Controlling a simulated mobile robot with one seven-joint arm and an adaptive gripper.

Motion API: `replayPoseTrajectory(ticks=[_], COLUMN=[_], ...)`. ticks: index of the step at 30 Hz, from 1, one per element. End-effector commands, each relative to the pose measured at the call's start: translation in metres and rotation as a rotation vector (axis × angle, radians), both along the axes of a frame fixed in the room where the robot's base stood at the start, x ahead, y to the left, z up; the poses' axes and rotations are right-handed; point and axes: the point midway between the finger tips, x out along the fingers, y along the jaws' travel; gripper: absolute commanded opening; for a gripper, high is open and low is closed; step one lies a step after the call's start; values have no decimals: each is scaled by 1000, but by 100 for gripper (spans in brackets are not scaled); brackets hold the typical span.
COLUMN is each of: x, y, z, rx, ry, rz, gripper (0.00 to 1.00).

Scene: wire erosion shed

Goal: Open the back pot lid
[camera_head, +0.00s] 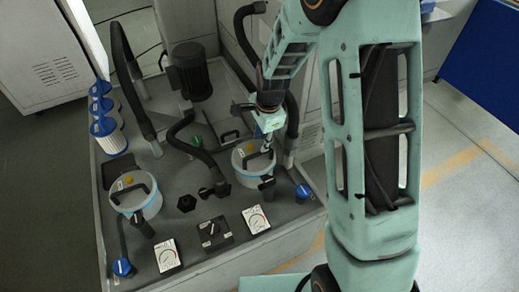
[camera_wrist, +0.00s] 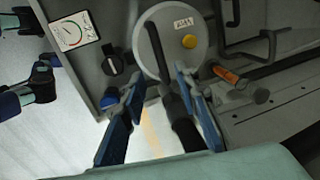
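Two round pots with pale lids, black bar handles and yellow buttons are set in the grey machine top. The back pot lid (camera_head: 247,165) is at the right in the head view, partly hidden by my gripper (camera_head: 264,143). The other pot lid (camera_head: 124,198) is at the front left. In the wrist view a pale lid (camera_wrist: 178,58) lies flat, with a label, a yellow button (camera_wrist: 189,41) and a curved black handle (camera_wrist: 158,50). My gripper (camera_wrist: 160,83) is open, its blue fingers spread at the lid's near edge. A dark cylindrical part lies between them; contact is unclear.
Gauges (camera_head: 256,219) and a black switch box (camera_head: 214,233) line the front edge. Thick black hoses (camera_head: 193,143) and a motor (camera_head: 190,70) stand behind. White filters (camera_head: 107,133) stand at the left. Free floor (camera_head: 455,215) lies at the right.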

Motion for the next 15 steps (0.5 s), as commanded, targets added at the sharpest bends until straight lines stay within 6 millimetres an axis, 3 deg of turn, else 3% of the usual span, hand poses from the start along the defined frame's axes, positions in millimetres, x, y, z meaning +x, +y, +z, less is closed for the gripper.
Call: replayPoseTrajectory(ticks=[9, 15], x=[9, 13], y=[4, 5], z=[-52, -70], rx=[0, 1], ry=[3, 0], rz=[0, 0], gripper=[29, 29])
